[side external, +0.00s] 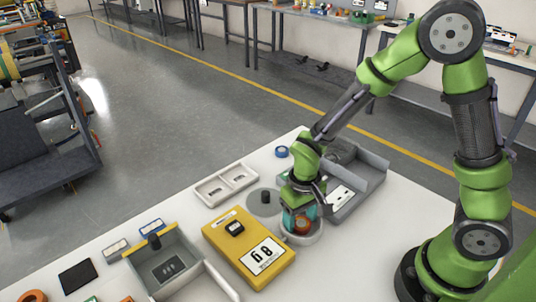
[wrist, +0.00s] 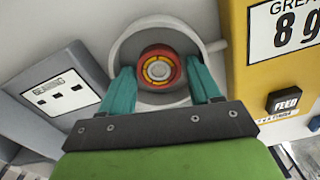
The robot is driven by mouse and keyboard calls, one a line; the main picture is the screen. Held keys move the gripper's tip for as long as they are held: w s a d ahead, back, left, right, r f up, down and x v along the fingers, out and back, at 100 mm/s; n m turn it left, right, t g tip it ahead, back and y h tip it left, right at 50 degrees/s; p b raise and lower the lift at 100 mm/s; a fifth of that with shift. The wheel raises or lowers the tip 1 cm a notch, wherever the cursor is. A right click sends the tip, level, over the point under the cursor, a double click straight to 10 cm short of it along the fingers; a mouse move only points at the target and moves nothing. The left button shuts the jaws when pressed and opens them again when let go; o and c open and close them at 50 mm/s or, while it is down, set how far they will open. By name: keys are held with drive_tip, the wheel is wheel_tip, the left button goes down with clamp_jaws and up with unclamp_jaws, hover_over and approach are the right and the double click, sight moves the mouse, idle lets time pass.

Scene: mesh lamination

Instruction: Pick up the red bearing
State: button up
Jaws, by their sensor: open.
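The red bearing (wrist: 160,68) sits in a round white dish in the wrist view, its red outer ring and yellow-orange inner ring facing up. My gripper (wrist: 164,85) is open, with a teal finger on the left and right of the bearing. In the side external view my gripper (side external: 299,222) points down over the dish. I cannot tell whether the fingers touch the bearing.
A grey bearing tray (side external: 372,183) lies on the other side.

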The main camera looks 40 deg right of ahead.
drive_tip(key=c, duration=0.8)
drive_tip(key=shift+c, duration=0.2)
drive_tip(key=shift+r, duration=0.15)
